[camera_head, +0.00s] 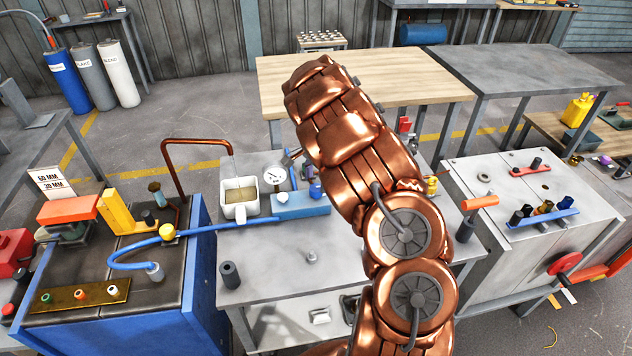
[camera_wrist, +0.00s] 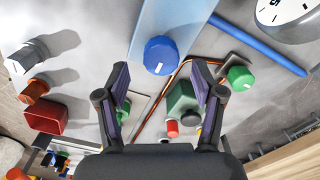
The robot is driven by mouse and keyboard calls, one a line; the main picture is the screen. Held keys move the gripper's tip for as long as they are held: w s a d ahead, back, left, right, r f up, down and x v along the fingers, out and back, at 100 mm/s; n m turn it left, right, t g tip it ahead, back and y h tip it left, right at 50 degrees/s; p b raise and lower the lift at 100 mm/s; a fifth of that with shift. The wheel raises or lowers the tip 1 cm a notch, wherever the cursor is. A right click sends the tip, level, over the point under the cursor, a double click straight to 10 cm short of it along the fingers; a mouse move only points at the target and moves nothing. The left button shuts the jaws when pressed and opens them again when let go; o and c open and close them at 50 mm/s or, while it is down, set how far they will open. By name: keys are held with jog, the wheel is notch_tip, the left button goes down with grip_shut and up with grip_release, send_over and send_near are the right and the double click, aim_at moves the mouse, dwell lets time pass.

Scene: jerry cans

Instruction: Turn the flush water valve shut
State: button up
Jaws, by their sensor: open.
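In the wrist view a round blue knob (camera_wrist: 161,55) with a white pointer mark sits at the edge of a light blue block (camera_wrist: 178,18). The knob also shows in the head view (camera_head: 315,189), by the light blue block (camera_head: 300,206) on the grey bench. No label shows that names it as the flush water valve. My gripper (camera_wrist: 160,72) is open and empty, its two fingers apart on either side of the knob in the picture. I cannot tell its distance to the knob. In the head view my arm hides the gripper.
A dial gauge (camera_head: 273,176) and a white jug (camera_head: 239,200) stand by the block. A blue hose (camera_head: 205,229) with a yellow fitting (camera_head: 167,231) runs left. In the wrist view a green knob (camera_wrist: 239,78) and a copper pipe (camera_wrist: 158,100) lie close. The bench front is mostly clear.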

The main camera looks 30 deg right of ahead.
jog(key=shift+f, duration=1.2)
jog(key=shift+c, duration=0.3)
jog(key=c, duration=1.1)
